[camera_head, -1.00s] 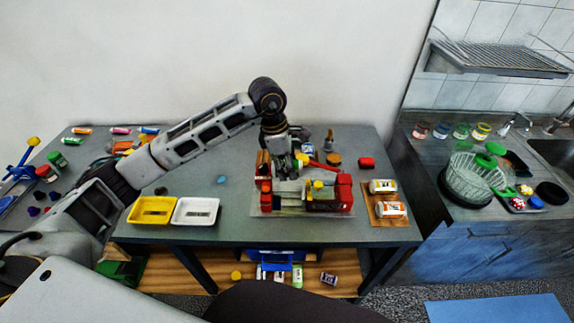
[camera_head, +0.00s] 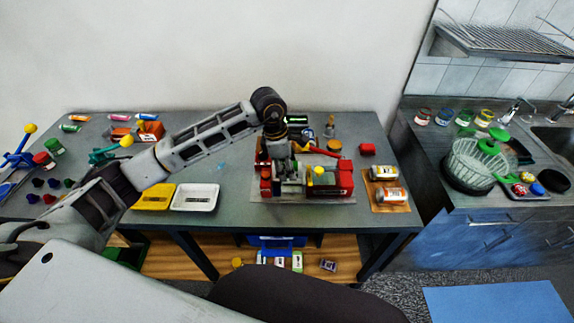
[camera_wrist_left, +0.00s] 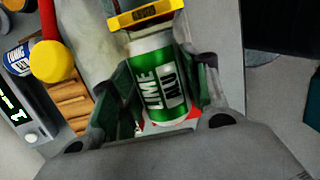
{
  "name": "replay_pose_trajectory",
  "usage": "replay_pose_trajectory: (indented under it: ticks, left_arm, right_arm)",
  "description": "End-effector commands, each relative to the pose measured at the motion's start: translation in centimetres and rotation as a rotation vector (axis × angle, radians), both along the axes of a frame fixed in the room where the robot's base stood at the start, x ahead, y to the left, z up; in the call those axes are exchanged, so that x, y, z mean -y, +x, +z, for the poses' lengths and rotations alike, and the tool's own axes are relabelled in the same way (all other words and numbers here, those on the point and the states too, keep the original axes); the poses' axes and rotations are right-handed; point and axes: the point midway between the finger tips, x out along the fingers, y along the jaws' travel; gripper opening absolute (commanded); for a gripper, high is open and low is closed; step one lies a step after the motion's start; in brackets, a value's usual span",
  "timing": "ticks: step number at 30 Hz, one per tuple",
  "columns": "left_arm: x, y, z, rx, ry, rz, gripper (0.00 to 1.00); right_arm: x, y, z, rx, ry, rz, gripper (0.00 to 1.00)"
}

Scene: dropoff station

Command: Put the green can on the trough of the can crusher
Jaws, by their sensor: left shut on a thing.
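My left gripper (camera_head: 287,180) is over the can crusher (camera_head: 345,181), a red and grey machine on the table. In the left wrist view the gripper (camera_wrist_left: 165,108) is shut on the green can (camera_wrist_left: 166,82), which has white LIME lettering, with one finger on each side. The can's far end is close to the crusher's yellow part (camera_wrist_left: 145,15). The trough beneath is mostly hidden by the can and fingers, so I cannot tell whether the can touches it. My right gripper is not in view.
A red lever with a yellow knob (camera_wrist_left: 52,62) is beside the can, near a blue can (camera_wrist_left: 18,58) and a lit display (camera_wrist_left: 10,104). A white tray (camera_head: 196,207) and a yellow tray (camera_head: 153,206) are left of the crusher. Two cans lie on a wooden board (camera_head: 396,207) at right.

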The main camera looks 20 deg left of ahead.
Motion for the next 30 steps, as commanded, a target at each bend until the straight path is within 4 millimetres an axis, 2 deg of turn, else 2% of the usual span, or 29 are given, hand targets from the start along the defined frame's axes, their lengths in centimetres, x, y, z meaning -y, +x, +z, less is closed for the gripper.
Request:
replay_pose_trajectory:
  ticks: [11, 21, 26, 30]
  left_arm:
    - [0.0, 0.0, -0.3, 0.000, 0.000, 0.000, 0.35]
    - [0.0, 0.0, -2.0, 0.000, -0.001, 0.001, 0.35]
    - [0.0, 0.0, -3.0, -0.001, 0.000, 0.001, 0.35]
    - [0.0, 0.0, -3.9, -0.002, 0.001, 0.002, 0.35]
  right_arm:
    - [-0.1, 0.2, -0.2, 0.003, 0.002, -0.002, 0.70]
    - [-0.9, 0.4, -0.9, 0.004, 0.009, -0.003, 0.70]
    - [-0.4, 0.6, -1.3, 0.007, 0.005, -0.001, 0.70]
    - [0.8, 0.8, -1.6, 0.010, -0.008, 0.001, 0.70]
